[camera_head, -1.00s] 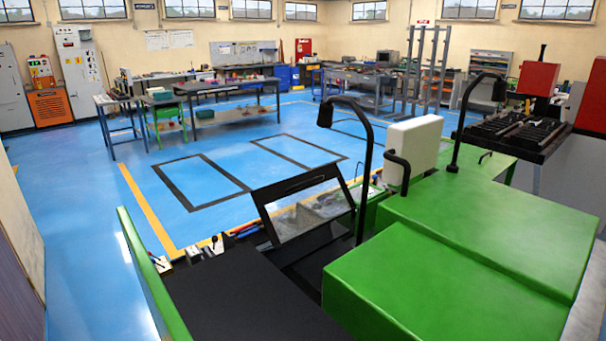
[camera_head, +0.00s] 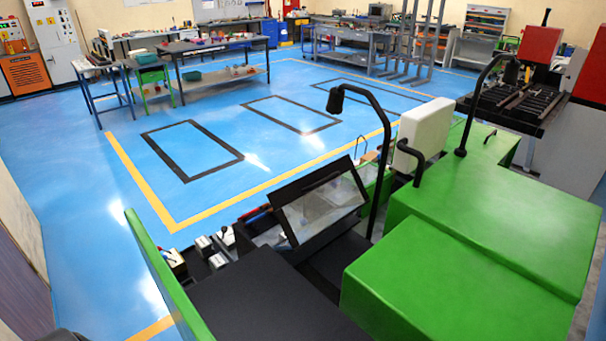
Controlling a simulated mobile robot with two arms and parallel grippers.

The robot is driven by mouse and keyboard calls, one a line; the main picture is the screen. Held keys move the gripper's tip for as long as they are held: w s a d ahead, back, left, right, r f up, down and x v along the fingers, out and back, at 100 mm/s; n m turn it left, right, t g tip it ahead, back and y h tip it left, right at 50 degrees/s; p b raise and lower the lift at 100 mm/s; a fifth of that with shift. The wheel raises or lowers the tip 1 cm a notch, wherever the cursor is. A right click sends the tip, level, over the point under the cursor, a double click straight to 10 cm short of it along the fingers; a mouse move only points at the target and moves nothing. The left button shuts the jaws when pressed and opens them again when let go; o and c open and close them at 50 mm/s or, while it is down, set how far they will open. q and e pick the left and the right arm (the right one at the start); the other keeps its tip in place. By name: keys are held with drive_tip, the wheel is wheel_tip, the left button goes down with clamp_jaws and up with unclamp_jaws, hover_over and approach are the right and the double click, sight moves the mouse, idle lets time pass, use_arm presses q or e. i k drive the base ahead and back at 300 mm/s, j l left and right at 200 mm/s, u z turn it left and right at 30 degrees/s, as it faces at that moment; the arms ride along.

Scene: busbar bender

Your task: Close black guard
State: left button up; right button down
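The black guard (camera_head: 318,203) is a black-framed panel with a see-through window. It stands raised and tilted on the green and black machine, near the middle of the head view. Its upper edge is clear of the machine, and the black bed (camera_head: 265,295) lies in front of it. Neither gripper can be made out, so no gripper is seen touching the guard. A small dark shape at the bottom left edge is too cut off to identify.
Large green housings (camera_head: 470,240) fill the right side. A black bent lamp arm (camera_head: 385,140) rises right beside the guard, with a white box (camera_head: 425,130) behind it. A green side panel (camera_head: 165,270) edges the bed. Blue floor (camera_head: 85,220) is free at the left.

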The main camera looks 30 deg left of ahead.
sight(278, 199)
drive_tip(key=i+j, duration=0.1)
drive_tip(key=j, duration=0.5)
drive_tip(key=i+j, duration=0.1)
drive_tip(key=j, duration=0.5)
drive_tip(key=i+j, duration=0.1)
drive_tip(key=j, duration=0.5)
drive_tip(key=i+j, duration=0.1)
drive_tip(key=j, duration=0.5)
